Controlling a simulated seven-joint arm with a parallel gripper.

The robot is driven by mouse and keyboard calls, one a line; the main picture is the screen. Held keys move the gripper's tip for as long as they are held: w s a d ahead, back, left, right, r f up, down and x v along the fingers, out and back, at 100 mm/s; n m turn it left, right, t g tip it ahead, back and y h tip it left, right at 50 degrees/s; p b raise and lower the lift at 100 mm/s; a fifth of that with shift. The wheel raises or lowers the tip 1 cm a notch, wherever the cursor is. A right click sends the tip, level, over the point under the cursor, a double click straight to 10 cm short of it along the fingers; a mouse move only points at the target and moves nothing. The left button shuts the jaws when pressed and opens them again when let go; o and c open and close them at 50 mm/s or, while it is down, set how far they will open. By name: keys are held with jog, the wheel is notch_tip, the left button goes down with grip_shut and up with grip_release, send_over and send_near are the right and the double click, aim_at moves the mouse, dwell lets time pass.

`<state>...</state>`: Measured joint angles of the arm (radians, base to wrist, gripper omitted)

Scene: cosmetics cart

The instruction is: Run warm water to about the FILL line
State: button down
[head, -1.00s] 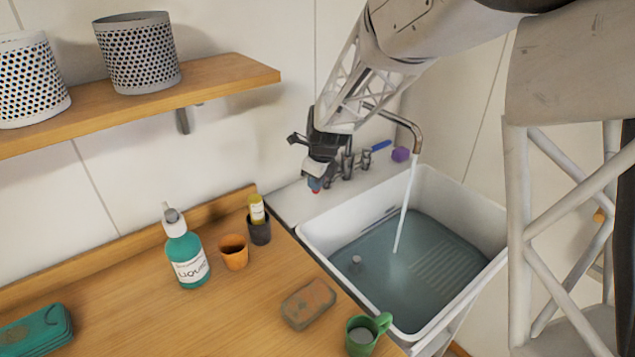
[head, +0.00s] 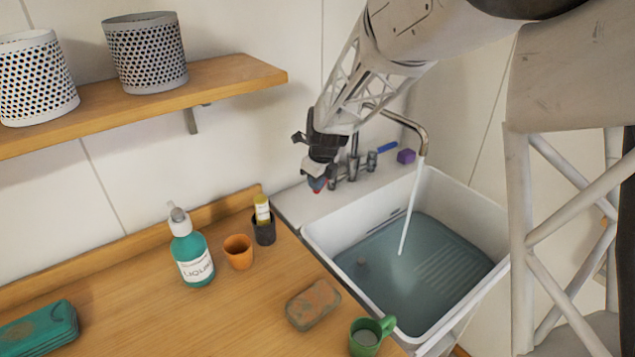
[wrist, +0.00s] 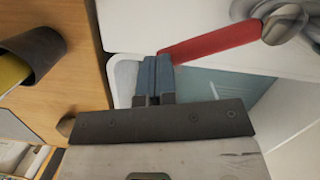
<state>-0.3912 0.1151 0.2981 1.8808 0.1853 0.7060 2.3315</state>
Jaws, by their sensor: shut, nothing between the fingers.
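The white sink (head: 468,190) holds greenish-blue water (head: 405,270), and a stream (head: 409,215) runs into it from the curved spout (head: 423,143). A short dark mark (head: 385,218) shows on the sink's back wall near the waterline; I cannot read a FILL label. My gripper (head: 317,180) is over the back ledge by the taps, fingers pointing down. In the wrist view its blue-grey fingertips (wrist: 154,68) are together and empty, beside the free end of the red tap lever (wrist: 212,43); I cannot tell whether they touch. The blue tap lever (head: 387,147) is farther right.
A purple block (head: 406,156) sits on the ledge behind the spout. On the wooden counter are a dark cup (head: 264,231) with a yellow item, an orange cup (head: 238,252), a teal pump bottle (head: 192,255), a brownish block (head: 313,304) and a green mug (head: 365,337). A shelf (head: 225,82) is above.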

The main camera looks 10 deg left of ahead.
jog(key=shift+a, duration=0.2)
jog(key=shift+w+a, duration=0.4)
jog(key=shift+a, duration=0.3)
jog(key=shift+w+a, duration=0.35)
jog(key=shift+a, duration=0.35)
dwell(2.7)
jog(key=shift+r, duration=0.1)
notch_tip(320, 180, up, 10)
jog(key=s+d, duration=0.1)
jog(key=shift+d, duration=0.3)
dwell(0.5)
jog(key=shift+f, duration=0.2)
jog(key=s+d+f+n+t, duration=0.4)
jog(key=s+d+n+t, duration=0.2)
jog(key=n, duration=1.2)
jog(key=shift+s+d, duration=0.45)
jog(key=shift+d, duration=0.25)
